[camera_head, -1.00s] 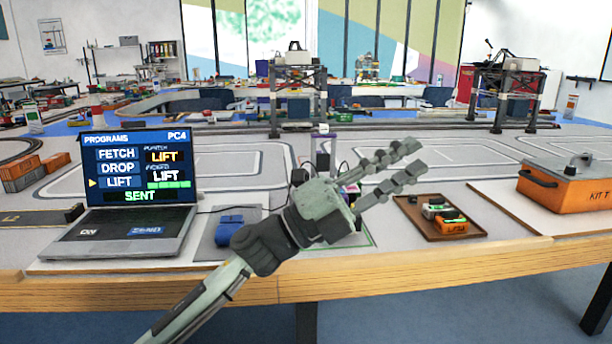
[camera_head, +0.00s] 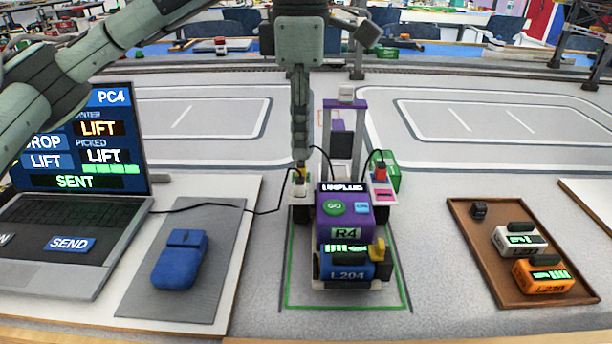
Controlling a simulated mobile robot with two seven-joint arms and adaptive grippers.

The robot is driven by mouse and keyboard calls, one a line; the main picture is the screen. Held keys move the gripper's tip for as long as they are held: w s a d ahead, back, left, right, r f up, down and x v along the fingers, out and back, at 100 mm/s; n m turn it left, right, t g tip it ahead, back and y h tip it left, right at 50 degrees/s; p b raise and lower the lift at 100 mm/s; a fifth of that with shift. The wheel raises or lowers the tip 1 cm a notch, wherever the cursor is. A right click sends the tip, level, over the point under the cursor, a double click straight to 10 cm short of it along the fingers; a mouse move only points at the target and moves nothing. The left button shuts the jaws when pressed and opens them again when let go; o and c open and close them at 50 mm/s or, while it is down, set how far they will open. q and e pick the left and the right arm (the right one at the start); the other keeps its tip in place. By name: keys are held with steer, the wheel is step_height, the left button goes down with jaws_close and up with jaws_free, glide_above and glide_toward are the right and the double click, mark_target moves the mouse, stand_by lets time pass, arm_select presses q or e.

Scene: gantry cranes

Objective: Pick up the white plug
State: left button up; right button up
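A small robot vehicle (camera_head: 343,207), purple with "UNPLUG" on its display, stands in a green-outlined bay. On its left side is a white block (camera_head: 300,188), with a small yellowish piece at its top and a dark cable. I cannot clearly tell which part is the white plug. A red plug (camera_head: 380,172) stands on the right side with its own cable. My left gripper (camera_head: 300,158) points straight down, its fingertips right at the top of the white block. The fingers overlap edge-on, so their gap is hidden. My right gripper is out of view.
A laptop (camera_head: 75,215) showing "SENT" stands at the left, with a blue mouse (camera_head: 180,260) on a grey pad (camera_head: 222,262). A brown tray (camera_head: 480,262) with several small modules lies at the right. Cables cross the area.

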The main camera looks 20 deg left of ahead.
mark_target(300, 178)
arm_select(q)
steer(key=shift+s+f, duration=0.15)
steer(key=shift+f, duration=0.45)
steer(key=shift+s+f, duration=0.15)
steer(key=shift+f, duration=0.5)
step_height(300, 178, down, 4)
steer(key=shift+a+f, duration=0.1)
jaws_close()
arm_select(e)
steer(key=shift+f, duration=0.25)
